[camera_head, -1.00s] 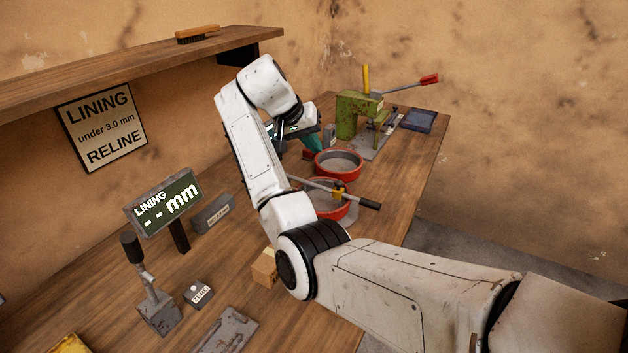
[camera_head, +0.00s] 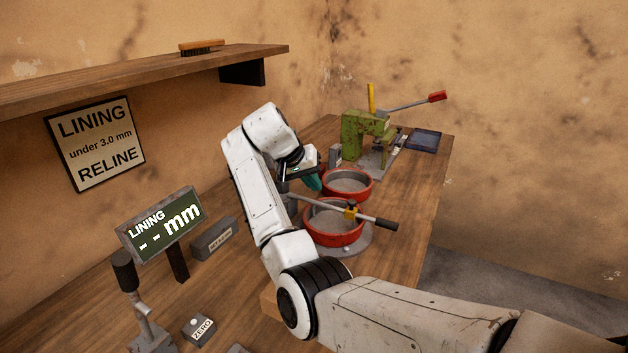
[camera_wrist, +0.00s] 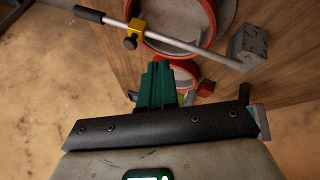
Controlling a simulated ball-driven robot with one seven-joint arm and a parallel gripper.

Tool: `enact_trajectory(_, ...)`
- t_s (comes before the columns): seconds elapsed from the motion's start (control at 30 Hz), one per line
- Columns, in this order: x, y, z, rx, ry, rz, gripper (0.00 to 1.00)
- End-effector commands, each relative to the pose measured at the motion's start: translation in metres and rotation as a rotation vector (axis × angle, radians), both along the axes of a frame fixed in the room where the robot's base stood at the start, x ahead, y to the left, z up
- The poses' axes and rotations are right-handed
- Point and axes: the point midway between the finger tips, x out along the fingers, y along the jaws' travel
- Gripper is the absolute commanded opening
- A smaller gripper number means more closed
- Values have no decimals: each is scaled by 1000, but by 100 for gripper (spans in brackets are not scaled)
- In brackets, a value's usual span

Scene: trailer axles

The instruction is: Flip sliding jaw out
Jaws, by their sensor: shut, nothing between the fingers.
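A yellow sliding jaw (camera_head: 351,212) sits on a steel bar (camera_head: 320,202) with a dark handle, lying across the nearer red drum (camera_head: 333,228). In the wrist view the yellow sliding jaw (camera_wrist: 137,26) carries a dark knob, and the bar (camera_wrist: 185,47) runs to a grey block (camera_wrist: 249,45). My gripper (camera_head: 313,184) is shut and empty, beside the farther red drum and behind the bar. In the wrist view its green fingers (camera_wrist: 157,78) are together, apart from the jaw. Which way the jaw is turned is too small to tell.
A farther red drum (camera_head: 347,184) stands close by my gripper. A green press (camera_head: 362,135) with a red-tipped lever stands behind it, by a blue tray (camera_head: 424,140). A display (camera_head: 160,224) reads "LINING -- mm". The bench's right edge is mostly clear.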

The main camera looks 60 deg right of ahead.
Motion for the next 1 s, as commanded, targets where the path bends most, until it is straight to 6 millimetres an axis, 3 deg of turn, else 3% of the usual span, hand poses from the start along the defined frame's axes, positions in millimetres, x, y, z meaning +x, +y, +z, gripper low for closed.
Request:
enact_trajectory(0.33, -14, -36, -56, 2, 3, -1, 0)
enact_trajectory(0.6, -41, -53, -60, 0, 1, 0, 0)
enact_trajectory(1.0, -46, -55, -62, -1, 0, 0, 0)
